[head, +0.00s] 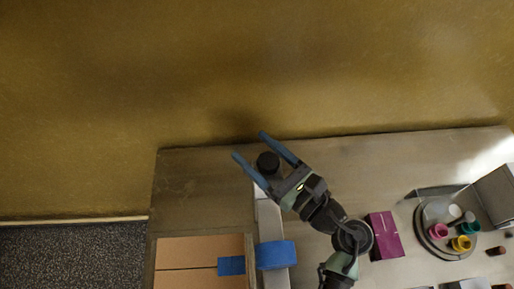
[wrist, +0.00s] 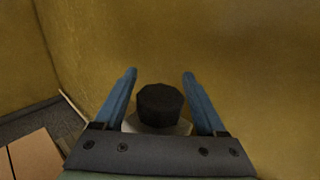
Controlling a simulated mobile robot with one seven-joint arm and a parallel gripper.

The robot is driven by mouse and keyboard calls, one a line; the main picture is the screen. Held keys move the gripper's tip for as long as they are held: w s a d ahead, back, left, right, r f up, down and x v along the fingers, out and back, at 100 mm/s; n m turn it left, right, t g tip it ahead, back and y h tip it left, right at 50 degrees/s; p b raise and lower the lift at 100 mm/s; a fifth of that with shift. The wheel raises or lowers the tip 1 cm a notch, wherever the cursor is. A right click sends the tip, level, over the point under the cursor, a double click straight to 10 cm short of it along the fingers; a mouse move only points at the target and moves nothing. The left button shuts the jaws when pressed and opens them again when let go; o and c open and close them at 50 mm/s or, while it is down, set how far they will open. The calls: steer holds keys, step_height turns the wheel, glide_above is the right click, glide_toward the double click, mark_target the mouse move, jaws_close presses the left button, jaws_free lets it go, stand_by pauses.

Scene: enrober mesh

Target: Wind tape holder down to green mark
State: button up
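A black round knob (head: 268,162) tops the far end of a pale grey rail (head: 268,215). A blue block (head: 276,254), which looks like the tape holder, sits across this rail nearer the front. My gripper (head: 251,146) is open, with one blue finger on each side of the knob. In the wrist view the knob (wrist: 160,104) stands between the fingers (wrist: 160,74), with a gap showing on both sides. I cannot make out a green mark in either view.
A cardboard box (head: 195,252) with a blue patch (head: 231,266) stands left of the rail. A magenta box (head: 384,235) lies right of my arm. A round tray (head: 424,240) with several coloured cups stands further right. The tan wall rises behind the table (head: 195,190).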

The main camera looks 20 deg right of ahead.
mark_target(277, 157)
jaws_close()
steer(key=m+h, duration=0.1)
steer(key=h, duration=0.1)
steer(key=m+t+h, duration=0.1)
steer(key=h, duration=0.1)
steer(key=m+h, duration=0.2)
steer(key=shift+d+p, duration=0.35)
steer(key=shift+d, duration=0.05)
steer(key=m+g+h+p, duration=0.1)
steer(key=m+g+h, duration=0.1)
steer(key=h, duration=0.3)
steer(key=d+m+g+h+p, duration=0.1)
steer(key=m+g+h, duration=0.1)
steer(key=m+h, duration=0.3)
steer(key=d+m+g+h+p, duration=0.1)
steer(key=m+g+h, duration=0.1)
steer(key=h, duration=0.3)
steer(key=shift+s+d+r+m+g, duration=0.1)
steer(key=shift+s+d+m+g, duration=0.2)
steer(key=shift+m, duration=0.6)
steer(key=shift+s+d+m+g+h, duration=0.1)
steer(key=shift+s+m+g+h, duration=0.15)
steer(key=shift+m+g+h, duration=0.55)
steer(key=shift+s+d+m+g+h, duration=0.15)
steer(key=shift+s+m+g+h, duration=0.15)
steer(key=shift+m+g, duration=0.9)
steer(key=shift+s+d+m+g+h, duration=0.15)
steer(key=shift+m+g+h, duration=0.4)
steer(key=shift+g, duration=0.95)
steer(key=shift+s, duration=0.1)
